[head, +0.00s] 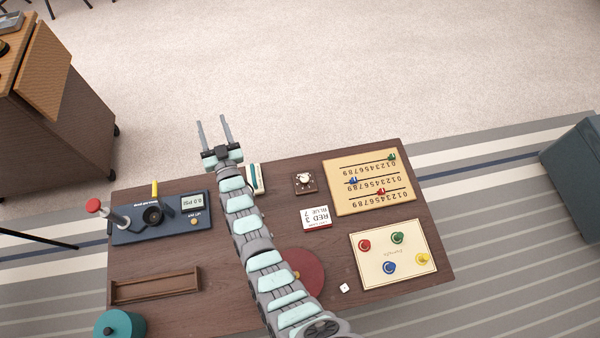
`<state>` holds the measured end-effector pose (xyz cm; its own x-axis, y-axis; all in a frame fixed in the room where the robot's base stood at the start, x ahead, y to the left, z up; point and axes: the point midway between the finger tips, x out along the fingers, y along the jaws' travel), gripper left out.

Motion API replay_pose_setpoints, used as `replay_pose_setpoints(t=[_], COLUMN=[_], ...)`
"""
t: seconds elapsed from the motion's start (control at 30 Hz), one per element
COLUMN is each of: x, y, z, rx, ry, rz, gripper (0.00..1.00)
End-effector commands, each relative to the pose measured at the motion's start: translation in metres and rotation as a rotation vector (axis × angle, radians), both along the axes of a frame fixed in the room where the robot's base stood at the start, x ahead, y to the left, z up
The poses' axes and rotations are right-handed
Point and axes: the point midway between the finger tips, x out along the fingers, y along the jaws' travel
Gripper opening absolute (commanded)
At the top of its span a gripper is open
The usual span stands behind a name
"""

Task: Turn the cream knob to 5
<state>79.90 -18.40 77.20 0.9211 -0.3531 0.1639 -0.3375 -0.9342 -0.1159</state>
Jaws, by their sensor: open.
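The cream knob (304,179) sits on a small dark brown square base near the far middle of the table. Marks around the knob are too small to read, so I cannot tell its setting. My gripper (212,120) is open and empty, its two fingers apart. In the picture it shows beyond the table's far edge, up and left of the knob, and does not touch it. My arm runs up through the middle of the table, left of the knob.
Right of the knob is a tan slider board (343,206); below it are a white card block (316,217) and a board with coloured pegs (378,275). A blue gauge device (130,235) stands left. A red disc (316,272) is partly hidden by my arm.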

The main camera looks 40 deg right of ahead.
Motion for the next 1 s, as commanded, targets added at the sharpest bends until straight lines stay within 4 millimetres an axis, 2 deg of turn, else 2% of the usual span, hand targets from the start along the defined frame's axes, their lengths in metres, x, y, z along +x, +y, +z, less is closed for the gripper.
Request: replay_pose_setpoints(t=[0.03, 0.1, 0.2, 0.3, 0.37, 0.47, 0.57, 0.67, 0.7, 0.8, 0.9, 1.0], x=[0.021, 0.041, 0.059, 0.062, 0.054, 0.029, -0.015, -0.073, -0.097, -0.152, -0.191, -0.209], y=[-0.018, -0.033, -0.051, -0.067, -0.077, -0.095, -0.114, -0.136, -0.144, -0.161, -0.170, -0.175], z=[-0.014, -0.040, -0.071, -0.098, -0.114, -0.133, -0.148, -0.155, -0.156, -0.154, -0.151, -0.148], rx=[0.033, 0.078, 0.136, 0.184, 0.208, 0.239, 0.270, 0.298, 0.309, 0.338, 0.360, 0.371], ry=[0.081, 0.211, 0.392, 0.578, 0.696, 0.894, 1.103, 1.307, 1.381, 1.539, 1.644, 1.691], rz=[0.000, 0.015, 0.049, 0.090, 0.115, 0.155, 0.188, 0.209, 0.212, 0.217, 0.220, 0.217], gripper=[0.52, 0.52, 0.52, 0.52, 0.52, 0.52, 0.52, 0.52, 0.52, 0.52, 0.52, 0.52])
